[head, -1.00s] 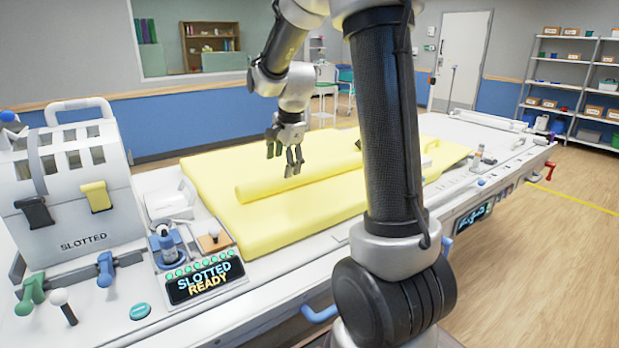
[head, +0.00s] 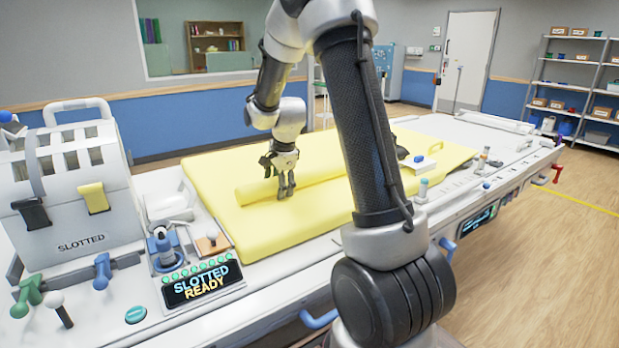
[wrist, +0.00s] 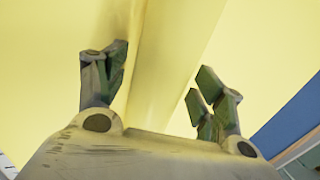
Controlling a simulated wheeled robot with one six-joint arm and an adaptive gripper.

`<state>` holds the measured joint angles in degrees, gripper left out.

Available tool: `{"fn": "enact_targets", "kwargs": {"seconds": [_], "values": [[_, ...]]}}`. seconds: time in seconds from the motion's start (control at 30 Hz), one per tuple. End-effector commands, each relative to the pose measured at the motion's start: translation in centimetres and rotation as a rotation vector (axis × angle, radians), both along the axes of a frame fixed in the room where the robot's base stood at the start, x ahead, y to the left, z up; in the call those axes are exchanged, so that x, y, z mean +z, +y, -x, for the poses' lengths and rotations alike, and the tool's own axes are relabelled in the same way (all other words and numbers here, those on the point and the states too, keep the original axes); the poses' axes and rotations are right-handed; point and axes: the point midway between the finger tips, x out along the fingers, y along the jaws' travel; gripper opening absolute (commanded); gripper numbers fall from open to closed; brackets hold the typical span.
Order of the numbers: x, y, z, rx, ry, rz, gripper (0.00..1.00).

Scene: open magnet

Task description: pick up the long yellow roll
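The long yellow roll (head: 320,170) lies on the yellow mat (head: 262,232), running from left to upper right. Its right part is hidden behind my arm. My gripper (head: 284,186) points down over the roll, left of the roll's visible middle. In the wrist view my gripper (wrist: 163,75) has its fingers apart. The roll (wrist: 170,55) runs between and beyond them. I cannot tell whether the fingers touch it.
A white slotted box (head: 75,190) stands at the left end of the white table (head: 205,320). Near it are a display (head: 200,283) and coloured levers. A white block (head: 420,178) and small bottles sit to the right. The mat's near part is clear.

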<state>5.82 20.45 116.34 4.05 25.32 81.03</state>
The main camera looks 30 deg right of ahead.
Motion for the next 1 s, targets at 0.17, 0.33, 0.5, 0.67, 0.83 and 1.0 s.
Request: {"fn": "enact_targets", "kwargs": {"seconds": [0.17,0.33,0.5,0.67,0.83,1.0], "values": [[0.0,0.0,0.0,0.0,0.0,0.0,0.31],[0.0,0.0,0.0,0.0,0.0,0.0,0.22],[0.2,0.0,0.0,0.001,-0.001,0.0,0.22],[2.5,0.0,-0.1,0.001,-0.005,0.001,0.22],[6.2,0.0,-0.1,0.001,-0.005,0.0,0.22],[9.0,0.0,0.0,0.001,-0.003,0.0,0.22]]}}
